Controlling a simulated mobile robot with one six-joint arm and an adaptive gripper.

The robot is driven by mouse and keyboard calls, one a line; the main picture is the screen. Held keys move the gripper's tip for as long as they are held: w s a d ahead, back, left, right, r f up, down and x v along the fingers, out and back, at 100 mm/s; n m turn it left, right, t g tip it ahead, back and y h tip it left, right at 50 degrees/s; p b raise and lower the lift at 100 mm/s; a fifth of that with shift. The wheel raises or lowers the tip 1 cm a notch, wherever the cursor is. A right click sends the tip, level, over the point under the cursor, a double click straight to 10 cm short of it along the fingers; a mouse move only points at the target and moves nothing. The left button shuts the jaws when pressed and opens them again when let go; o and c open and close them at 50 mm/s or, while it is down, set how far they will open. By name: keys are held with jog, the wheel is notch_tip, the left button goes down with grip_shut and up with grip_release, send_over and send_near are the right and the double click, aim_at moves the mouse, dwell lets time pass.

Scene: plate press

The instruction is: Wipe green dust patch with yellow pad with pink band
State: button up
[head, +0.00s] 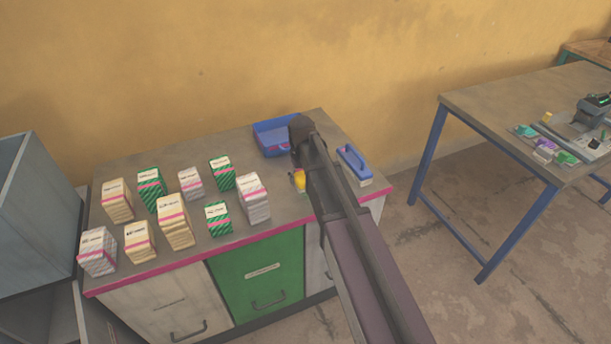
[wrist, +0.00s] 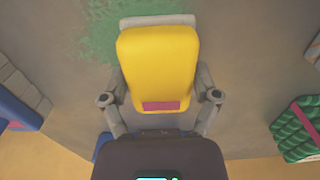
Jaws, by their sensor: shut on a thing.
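The yellow pad (wrist: 157,60) with a pink band (wrist: 162,106) is between the two fingers of my gripper (wrist: 160,78), which is shut on it. A pale strip shows at the pad's far end. The green dust patch (wrist: 98,32) lies on the grey worktop, beside and partly behind the pad in the wrist view. Whether the pad touches the worktop is not clear. In the head view a bit of the yellow pad (head: 299,182) shows left of my arm, which hides most of my gripper; the dust patch is not visible there.
Several striped and pale cartons (head: 173,222) stand on the left of the worktop (head: 285,222). A blue bin (head: 270,139) is at the back. A blue-handled tool (head: 353,160) lies right of my arm. A separate table (head: 480,104) stands further right.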

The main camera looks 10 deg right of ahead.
aim_at(298, 181)
jog(key=shift+s+a+r, duration=0.1)
jog(key=shift+s+a, duration=0.1)
jog(key=shift+a, duration=0.4)
jog(key=shift+s+a, duration=0.15)
jog(key=shift+a, duration=0.4)
jog(key=shift+s, duration=0.15)
jog(key=shift+s+d, duration=0.2)
jog(key=shift+s, duration=0.3)
jog(key=shift+s+d, duration=0.15)
jog(key=shift+s, duration=0.3)
jog(key=shift+d, duration=0.1)
jog(key=shift+w+d, duration=0.35)
jog(key=shift+d, duration=0.55)
jog(key=shift+w+d, duration=0.35)
jog(key=shift+d, duration=0.5)
jog(key=shift+d, duration=0.1)
jog(key=shift+w+d+f, duration=0.1)
jog(key=shift+w+d, duration=0.2)
jog(key=shift+d, duration=0.6)
jog(key=shift+w+d+f, duration=0.1)
jog(key=shift+w+d, duration=0.15)
jog(key=shift+d, duration=0.6)
